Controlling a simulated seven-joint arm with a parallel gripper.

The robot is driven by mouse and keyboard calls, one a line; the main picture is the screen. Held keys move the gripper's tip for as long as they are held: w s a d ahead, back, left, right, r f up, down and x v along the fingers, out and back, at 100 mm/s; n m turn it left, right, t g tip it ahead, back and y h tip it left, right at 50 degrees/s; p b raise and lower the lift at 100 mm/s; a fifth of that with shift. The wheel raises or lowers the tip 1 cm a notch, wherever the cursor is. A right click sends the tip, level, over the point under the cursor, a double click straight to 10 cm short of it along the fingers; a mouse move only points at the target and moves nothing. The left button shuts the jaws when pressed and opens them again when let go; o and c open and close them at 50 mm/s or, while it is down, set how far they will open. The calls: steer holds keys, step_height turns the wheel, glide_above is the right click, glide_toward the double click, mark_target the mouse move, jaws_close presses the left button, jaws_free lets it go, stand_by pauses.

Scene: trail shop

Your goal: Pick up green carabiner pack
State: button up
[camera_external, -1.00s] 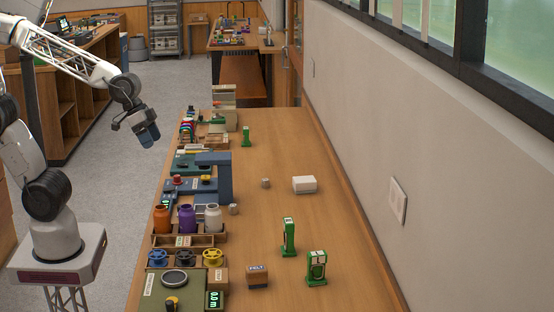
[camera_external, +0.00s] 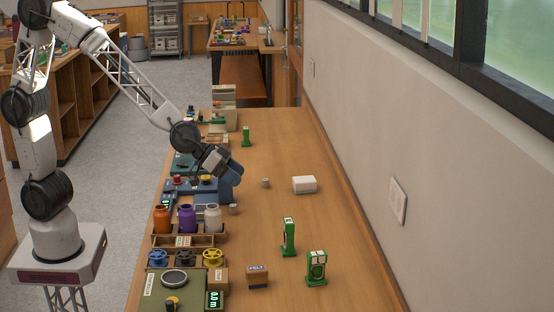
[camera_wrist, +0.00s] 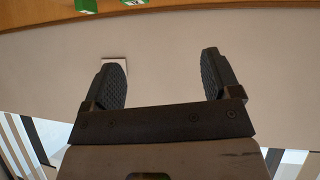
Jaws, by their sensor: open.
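Three upright green packs with green bases, which look like carabiner packs, stand on the wooden bench. One green pack (camera_external: 288,237) is right of centre, a second green pack (camera_external: 316,268) is nearer the front, and a third green pack (camera_external: 246,137) is at the back. My gripper (camera_external: 229,172) is above the bench's left side, up and left of the two near packs and apart from them. In the wrist view its fingers (camera_wrist: 162,72) are spread with nothing between them. Parts of two green things (camera_wrist: 86,5) show at that view's top edge.
The wall bounds the right. The bench's middle is mostly clear.

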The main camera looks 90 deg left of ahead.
mark_target(284, 223)
steer(key=w+d+f+t+y, duration=0.1)
steer(key=w+d+f, duration=0.1)
steer(key=w+f, duration=0.1)
steer(key=w+d+f, duration=0.3)
steer(key=w+d+f+n+t+y, duration=0.1)
steer(key=w+d+f, duration=0.2)
steer(key=shift+f+t+y, duration=0.3)
steer(key=shift+f, duration=0.05)
steer(key=shift+w+d+f+y, duration=0.2)
steer(key=shift+d+f+y, duration=0.1)
steer(key=shift+f, duration=0.2)
steer(key=shift+a, duration=0.1)
steer(key=shift+x, duration=1.3)
steer(key=shift+x, duration=2.55)
steer(key=shift+r, duration=0.15)
steer(key=shift+c, duration=0.2)
